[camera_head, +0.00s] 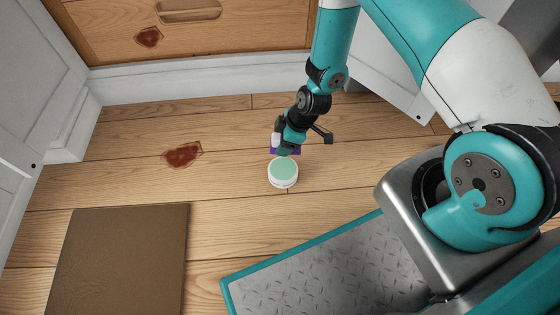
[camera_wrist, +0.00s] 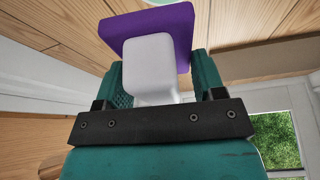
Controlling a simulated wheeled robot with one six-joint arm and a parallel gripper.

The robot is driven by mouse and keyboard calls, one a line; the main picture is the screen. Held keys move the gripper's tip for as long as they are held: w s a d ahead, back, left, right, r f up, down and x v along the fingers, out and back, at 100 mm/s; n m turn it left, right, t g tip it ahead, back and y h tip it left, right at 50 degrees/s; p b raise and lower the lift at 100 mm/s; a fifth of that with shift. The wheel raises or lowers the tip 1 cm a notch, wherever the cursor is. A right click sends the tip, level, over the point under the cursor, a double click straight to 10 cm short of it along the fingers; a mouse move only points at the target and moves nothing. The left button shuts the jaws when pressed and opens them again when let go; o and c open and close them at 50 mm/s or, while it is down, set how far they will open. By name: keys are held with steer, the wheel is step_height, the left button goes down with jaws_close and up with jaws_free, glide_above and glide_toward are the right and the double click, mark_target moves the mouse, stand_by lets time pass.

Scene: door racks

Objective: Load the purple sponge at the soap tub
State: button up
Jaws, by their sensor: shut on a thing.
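The purple sponge (camera_wrist: 150,32) has a white block-shaped handle (camera_wrist: 150,68). My gripper (camera_wrist: 162,78) is shut on the handle, with one teal finger on each side. In the head view the purple sponge (camera_head: 273,150) shows as a thin edge under my gripper (camera_head: 287,141), which hides much of it. The soap tub (camera_head: 283,183) is a round white tub with a pale green top, on the wood floor just in front of the sponge. A sliver of the tub (camera_wrist: 165,2) shows at the top of the wrist view. I cannot tell whether sponge and tub touch.
A red-brown stain (camera_head: 183,154) lies on the floor to the left. Another stain (camera_head: 148,37) is on the wooden drawer front (camera_head: 240,25) behind. White open doors stand at left (camera_head: 40,70) and right (camera_head: 385,65). A brown mat (camera_head: 120,260) lies front left.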

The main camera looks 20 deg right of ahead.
mark_target(277, 169)
steer(key=f, duration=0.1)
steer(key=s+a+f+n, duration=0.1)
steer(key=f+n+b, duration=0.1)
steer(key=shift+s+a+f+g, duration=0.15)
steer(key=shift+s+f+g, duration=0.05)
steer(key=shift+f+g, duration=0.2)
step_height(277, 169, down, 6)
steer(key=b, duration=0.5)
steer(key=shift+r, duration=0.2)
steer(key=shift+f+b, duration=0.35)
steer(key=shift+f, duration=0.2)
stand_by(1.4)
step_height(277, 169, up, 7)
steer(key=p, duration=0.6)
stand_by(0.3)
